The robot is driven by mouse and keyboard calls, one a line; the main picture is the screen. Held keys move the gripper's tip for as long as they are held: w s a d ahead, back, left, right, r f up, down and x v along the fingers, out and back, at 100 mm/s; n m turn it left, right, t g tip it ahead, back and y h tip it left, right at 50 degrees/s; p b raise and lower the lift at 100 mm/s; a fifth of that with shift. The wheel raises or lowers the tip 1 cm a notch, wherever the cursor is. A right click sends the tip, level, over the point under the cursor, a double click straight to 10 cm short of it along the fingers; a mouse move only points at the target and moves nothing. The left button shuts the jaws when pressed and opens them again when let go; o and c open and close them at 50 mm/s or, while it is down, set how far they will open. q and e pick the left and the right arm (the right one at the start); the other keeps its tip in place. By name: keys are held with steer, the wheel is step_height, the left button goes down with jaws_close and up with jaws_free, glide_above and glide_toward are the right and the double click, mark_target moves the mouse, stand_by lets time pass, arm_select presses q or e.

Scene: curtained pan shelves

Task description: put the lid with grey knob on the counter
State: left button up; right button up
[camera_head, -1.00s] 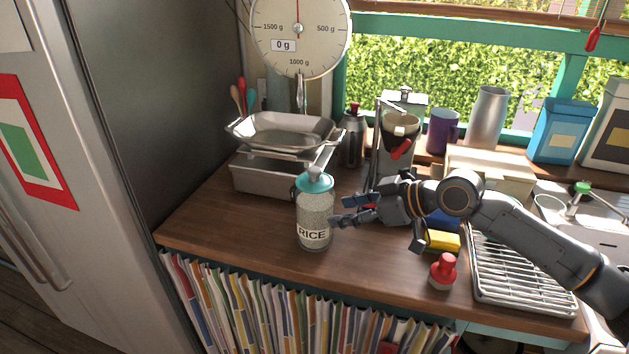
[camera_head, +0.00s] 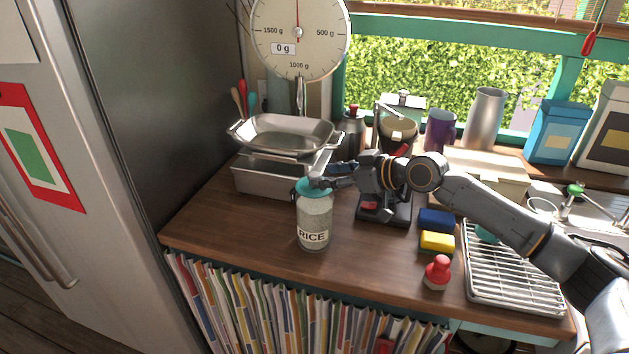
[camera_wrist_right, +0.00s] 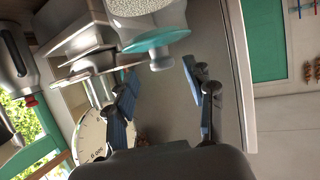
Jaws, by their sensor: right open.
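The glass jar labelled RICE (camera_head: 314,224) stands upright on the wooden counter (camera_head: 270,243). Its teal lid (camera_head: 306,189) is on top, and the grey knob is partly hidden by my right gripper in the head view. My right gripper (camera_head: 326,176) is open at the height of the knob, reaching in from the right. In the right wrist view the jar (camera_wrist_right: 150,12) appears upside down, with the teal lid (camera_wrist_right: 152,41) and grey knob (camera_wrist_right: 161,61) ahead of my open fingers (camera_wrist_right: 163,100). My left gripper is not in view.
Blue (camera_head: 436,220) and yellow (camera_head: 437,241) sponges, a red-topped shaker (camera_head: 437,274) and a wire rack (camera_head: 515,272) lie right. The counter left and front of the jar is clear.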

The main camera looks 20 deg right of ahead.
mark_target(314, 174)
steer(key=p+x, duration=0.2)
steer(key=x, duration=0.1)
steer(key=shift+w+a, duration=0.15)
steer(key=shift+a, duration=0.15)
steer(key=shift+w+a+f, duration=0.25)
steer(key=shift+w+f, duration=0.05)
steer(key=shift+s+d, duration=0.1)
steer(key=c, duration=0.3)
jaws_close()
